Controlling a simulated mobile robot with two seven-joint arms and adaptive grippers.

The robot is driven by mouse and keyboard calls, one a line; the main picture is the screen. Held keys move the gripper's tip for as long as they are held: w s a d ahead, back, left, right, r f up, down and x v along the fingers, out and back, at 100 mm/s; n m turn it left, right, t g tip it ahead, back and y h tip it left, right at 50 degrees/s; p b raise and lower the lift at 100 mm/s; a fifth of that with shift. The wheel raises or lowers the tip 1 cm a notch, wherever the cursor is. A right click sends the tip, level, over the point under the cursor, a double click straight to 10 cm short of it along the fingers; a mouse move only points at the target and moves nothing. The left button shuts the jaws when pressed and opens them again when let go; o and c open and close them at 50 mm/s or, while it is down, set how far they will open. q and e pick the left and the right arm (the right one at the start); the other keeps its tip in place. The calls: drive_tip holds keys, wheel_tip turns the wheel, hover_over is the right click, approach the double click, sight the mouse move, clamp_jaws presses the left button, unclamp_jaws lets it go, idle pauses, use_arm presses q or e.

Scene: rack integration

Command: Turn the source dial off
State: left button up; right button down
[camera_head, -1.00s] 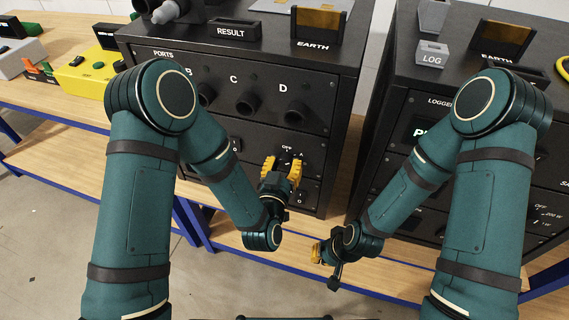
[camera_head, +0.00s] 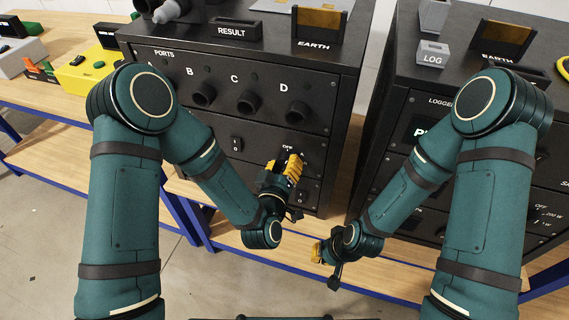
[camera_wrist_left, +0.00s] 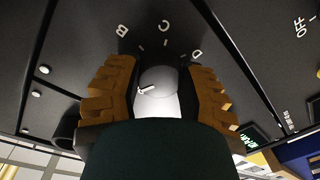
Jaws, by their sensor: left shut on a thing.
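The source dial (camera_wrist_left: 158,98) is a pale grey round knob with a small white pointer, seen between the fingers in the left wrist view. In the head view the gripper hides the knob; an OFF label (camera_head: 287,146) shows just above. My right gripper (camera_head: 317,252) hangs low, away from the panel; its fingers are too small to judge.
The black ports rack (camera_head: 228,121) has round sockets above the dial and a rocker switch (camera_head: 236,144) to the left. A second black rack (camera_head: 397,108) stands to the right, beyond a narrow gap.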

use_arm(q)
drive_tip(key=shift+d+n+h, duration=0.1)
drive_tip(key=shift+n+h, duration=0.2)
drive_tip(key=shift+n, duration=1.7)
drive_tip(key=o, duration=1.2)
drive_tip(key=shift+o, duration=0.2)
